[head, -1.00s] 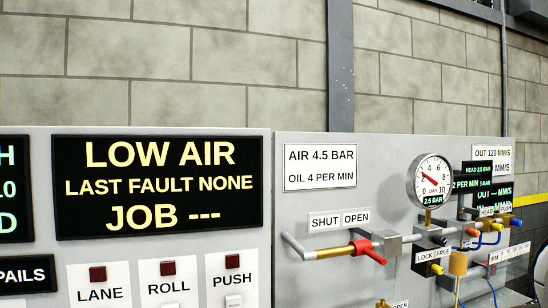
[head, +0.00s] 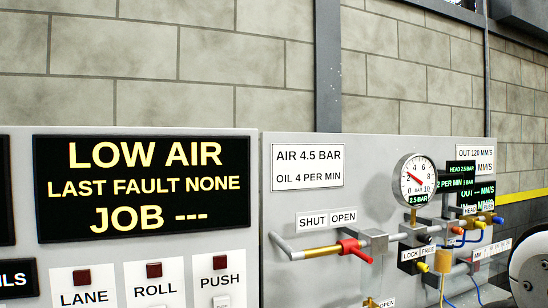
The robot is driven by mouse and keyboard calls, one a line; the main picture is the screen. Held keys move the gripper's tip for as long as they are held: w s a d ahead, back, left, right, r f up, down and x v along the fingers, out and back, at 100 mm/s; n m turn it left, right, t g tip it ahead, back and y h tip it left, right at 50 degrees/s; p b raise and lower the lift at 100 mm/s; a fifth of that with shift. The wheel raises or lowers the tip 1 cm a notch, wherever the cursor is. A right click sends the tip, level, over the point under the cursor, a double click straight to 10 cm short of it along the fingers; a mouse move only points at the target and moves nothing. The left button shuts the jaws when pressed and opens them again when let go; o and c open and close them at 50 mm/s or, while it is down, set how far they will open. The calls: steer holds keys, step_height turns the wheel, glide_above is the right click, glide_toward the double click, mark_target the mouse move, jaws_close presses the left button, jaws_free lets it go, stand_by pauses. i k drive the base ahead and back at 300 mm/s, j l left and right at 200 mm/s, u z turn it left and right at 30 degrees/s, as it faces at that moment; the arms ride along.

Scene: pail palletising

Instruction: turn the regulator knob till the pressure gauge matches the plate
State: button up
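The plate (head: 308,166) on the grey panel reads AIR 4.5 BAR and OIL 4 PER MIN. The round white pressure gauge (head: 428,170) stands right of it. Its red needle points up-left and its green readout shows 2.5 BAR. Below the gauge is a yellow knob (head: 443,261), which looks like the regulator knob. A smaller yellow piece (head: 422,267) sits under the LOCK and FREE label (head: 417,254). My gripper is not in view.
A red valve lever (head: 355,250) sticks out from the pipe below the SHUT and OPEN label. A black display (head: 141,188) reads LOW AIR, LAST FAULT NONE, JOB ---. Coloured fittings and blue hoses crowd the right. A white rounded part (head: 532,270) fills the lower right edge.

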mark_target(425, 239)
steer(key=z, duration=0.65)
steer(key=i+l, duration=0.1)
steer(key=l, duration=0.6)
steer(key=i+l, duration=0.1)
steer(key=l, duration=0.6)
